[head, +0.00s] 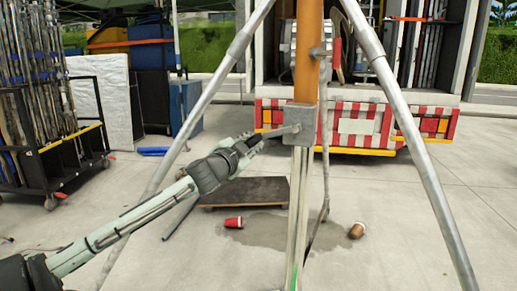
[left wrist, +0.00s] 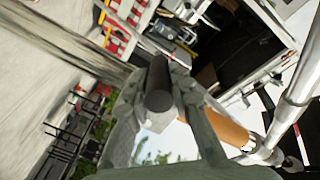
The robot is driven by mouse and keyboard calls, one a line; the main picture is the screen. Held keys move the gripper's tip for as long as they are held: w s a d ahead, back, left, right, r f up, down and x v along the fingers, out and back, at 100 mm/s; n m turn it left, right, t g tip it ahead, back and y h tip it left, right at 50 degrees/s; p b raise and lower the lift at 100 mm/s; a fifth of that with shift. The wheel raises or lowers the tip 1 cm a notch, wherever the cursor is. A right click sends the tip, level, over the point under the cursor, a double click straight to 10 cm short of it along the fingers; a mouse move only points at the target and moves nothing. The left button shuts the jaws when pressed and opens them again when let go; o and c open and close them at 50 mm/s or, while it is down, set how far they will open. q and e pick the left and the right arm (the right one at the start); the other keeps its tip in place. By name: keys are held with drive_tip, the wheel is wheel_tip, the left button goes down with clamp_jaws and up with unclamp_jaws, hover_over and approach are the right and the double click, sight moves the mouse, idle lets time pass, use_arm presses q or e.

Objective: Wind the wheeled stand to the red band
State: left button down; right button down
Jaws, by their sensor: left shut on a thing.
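The stand's orange column (head: 309,60) rises in the middle of the head view, with a grey winding box (head: 300,125) on it and silver legs (head: 222,80) spreading to both sides. A short crank arm (head: 283,132) sticks out to the left of the box. My left gripper (head: 250,143) is at the crank's outer end. In the left wrist view, its fingers are shut around a dark cylindrical handle (left wrist: 158,85), and the orange column (left wrist: 228,130) shows to the right. I cannot make out a red band on the column. The wheels are not clearly seen. My right gripper is not in view.
A truck with a red-and-white striped rear (head: 360,125) stands behind. A wheeled rack of poles (head: 45,150) is at the left. A flat dolly (head: 245,191), a red cup (head: 234,222) and a brown cup (head: 357,230) lie on the concrete by a damp patch.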

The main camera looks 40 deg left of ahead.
use_arm(q)
drive_tip(key=c, duration=2.3)
unclamp_jaws()
drive_tip(key=shift+s+a+r, duration=0.1)
drive_tip(key=shift+a+r, duration=0.05)
drive_tip(key=shift+r, duration=0.4)
drive_tip(key=shift+a+r, duration=0.15)
drive_tip(key=shift+r, duration=0.4)
wheel_tip(320, 180, up, 5)
drive_tip(key=shift+r, duration=0.1)
drive_tip(key=w+d+r, duration=0.2)
drive_tip(key=d+r, duration=0.6)
drive_tip(key=shift+w+d+r, duration=0.2)
drive_tip(key=shift+w+r, duration=0.15)
drive_tip(key=d, duration=0.2)
drive_tip(key=w+d, duration=0.1)
drive_tip(key=d, duration=0.1)
drive_tip(key=shift+f, duration=0.25)
clamp_jaws()
drive_tip(key=shift+w+d+f, duration=0.15)
drive_tip(key=shift+w+d, duration=0.1)
drive_tip(key=shift+d, duration=0.2)
drive_tip(key=shift+w+d+f, duration=0.1)
drive_tip(key=shift+w+d, duration=0.1)
drive_tip(key=shift+d, duration=0.25)
drive_tip(key=o, duration=1.2)
unclamp_jaws()
